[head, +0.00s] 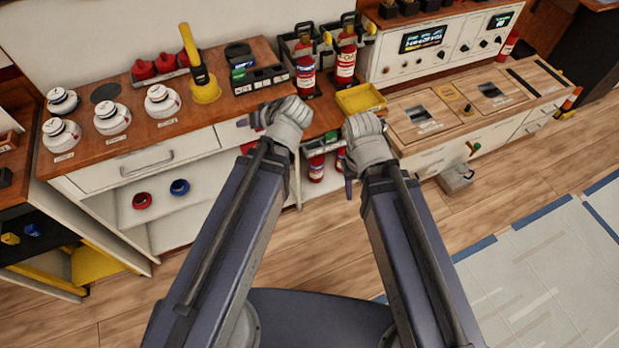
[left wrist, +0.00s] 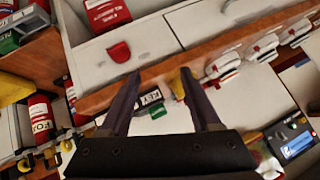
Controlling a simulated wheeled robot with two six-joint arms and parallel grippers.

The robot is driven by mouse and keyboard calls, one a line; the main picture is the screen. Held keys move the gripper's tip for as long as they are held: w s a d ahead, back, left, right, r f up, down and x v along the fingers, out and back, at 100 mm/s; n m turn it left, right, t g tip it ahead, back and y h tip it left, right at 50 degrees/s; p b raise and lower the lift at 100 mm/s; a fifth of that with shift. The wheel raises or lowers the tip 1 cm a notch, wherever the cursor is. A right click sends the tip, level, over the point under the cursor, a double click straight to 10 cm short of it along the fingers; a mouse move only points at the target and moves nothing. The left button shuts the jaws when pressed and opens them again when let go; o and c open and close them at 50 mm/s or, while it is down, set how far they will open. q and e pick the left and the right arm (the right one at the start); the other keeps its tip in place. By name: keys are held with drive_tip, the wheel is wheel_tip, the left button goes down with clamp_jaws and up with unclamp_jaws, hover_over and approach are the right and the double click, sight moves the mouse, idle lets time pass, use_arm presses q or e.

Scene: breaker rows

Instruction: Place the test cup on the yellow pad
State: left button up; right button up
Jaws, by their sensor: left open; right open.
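Several white, round, cup-like vessels with dark tops stand on the wooden counter (head: 125,150) at the left; one is this white vessel (head: 113,118). I cannot tell which, if any, is the test cup. A yellow round base (head: 205,90) with an upright yellow handle stands right of them. A shallow yellow tray (head: 360,98) lies past my right gripper; I cannot tell which yellow thing is the pad. My left gripper's two dark fingers (left wrist: 158,78) are apart and empty in the left wrist view. My right gripper (head: 349,165) is open, its fingers mostly hidden by its wrist.
Two red extinguishers (head: 346,62) stand in dark holders at the back. Red knobs (head: 165,65) and a dark organiser (head: 262,78) sit on the counter. A control panel (head: 425,40) stands behind the right worktop (head: 440,135). A red and a blue ring (head: 180,187) lie on the shelf below.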

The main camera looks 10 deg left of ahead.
use_arm(q)
drive_tip(key=s+d+f+m+g+h, duration=0.3)
drive_tip(key=s+d, duration=0.3)
drive_tip(key=d, duration=0.2)
drive_tip(key=s+d+f+m+g+h, duration=0.3)
drive_tip(key=s+d+f+m, duration=0.1)
drive_tip(key=d, duration=0.5)
drive_tip(key=shift+s+d+m+h, duration=0.2)
drive_tip(key=shift+s+m+h, duration=0.1)
drive_tip(key=shift+s+m, duration=0.75)
drive_tip(key=shift+s, duration=0.1)
drive_tip(key=shift+c, duration=0.4)
